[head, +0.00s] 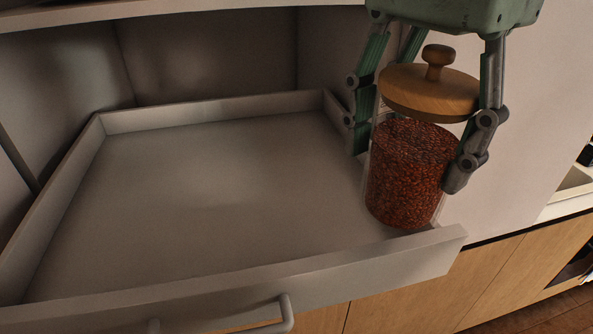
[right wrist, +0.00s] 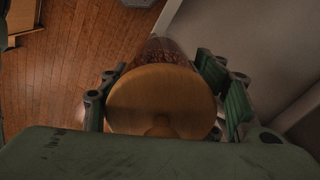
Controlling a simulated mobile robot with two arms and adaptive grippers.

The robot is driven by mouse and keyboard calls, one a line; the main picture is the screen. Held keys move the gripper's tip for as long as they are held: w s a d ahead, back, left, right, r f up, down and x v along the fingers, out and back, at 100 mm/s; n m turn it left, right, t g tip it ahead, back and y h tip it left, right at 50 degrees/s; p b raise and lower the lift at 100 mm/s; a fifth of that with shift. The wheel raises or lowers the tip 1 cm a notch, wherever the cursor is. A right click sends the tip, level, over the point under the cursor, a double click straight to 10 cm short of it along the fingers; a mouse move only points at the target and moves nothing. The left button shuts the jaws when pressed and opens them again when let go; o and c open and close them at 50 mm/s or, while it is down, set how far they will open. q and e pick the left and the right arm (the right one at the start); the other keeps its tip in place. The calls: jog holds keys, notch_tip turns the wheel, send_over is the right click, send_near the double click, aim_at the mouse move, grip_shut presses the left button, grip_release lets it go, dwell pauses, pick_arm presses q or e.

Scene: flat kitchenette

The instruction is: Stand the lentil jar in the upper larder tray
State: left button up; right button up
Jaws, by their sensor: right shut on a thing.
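The lentil jar (head: 408,172) is clear, filled with red-brown lentils, with a wooden lid and knob. My right gripper (head: 408,165) is shut on it from above, with fingers on both sides of the jar. The jar is roughly upright at the right front corner of the upper larder tray (head: 210,185). Its base overlaps the tray's right corner in the head view; I cannot tell whether it touches. In the right wrist view the lid (right wrist: 160,100) sits between the fingers and hides most of the jar. My left gripper is not in view.
The tray is empty and pulled out, with low pale walls and a front handle (head: 285,315). Its middle and left are clear. A pale cabinet panel (head: 530,130) stands to the right. Wooden fronts (head: 430,295) are below, and wooden floor (right wrist: 70,60) shows in the wrist view.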

jog(key=w+a+f+p, duration=0.1)
jog(key=w+a+f, duration=0.1)
jog(key=f, duration=0.1)
jog(key=w+a+f+p, duration=0.2)
jog(key=a+f, duration=0.1)
jog(key=w+a+f+p, duration=0.1)
jog(key=w+a+f, duration=0.1)
jog(key=a+f, duration=0.1)
jog(key=shift+w+f+p, duration=0.1)
jog(key=shift+w+p, duration=0.1)
jog(key=shift+p, duration=0.2)
jog(key=shift+w+f, duration=0.1)
jog(key=shift+f, duration=0.35)
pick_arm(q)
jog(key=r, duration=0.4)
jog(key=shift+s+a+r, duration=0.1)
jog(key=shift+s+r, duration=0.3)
pick_arm(e)
jog(key=shift+a, duration=0.1)
jog(key=shift+f, duration=0.1)
jog(key=o, duration=1.3)
jog(key=shift+f, duration=0.1)
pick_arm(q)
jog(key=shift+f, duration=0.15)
pick_arm(e)
jog(key=o, duration=0.5)
jog(key=shift+c, duration=0.2)
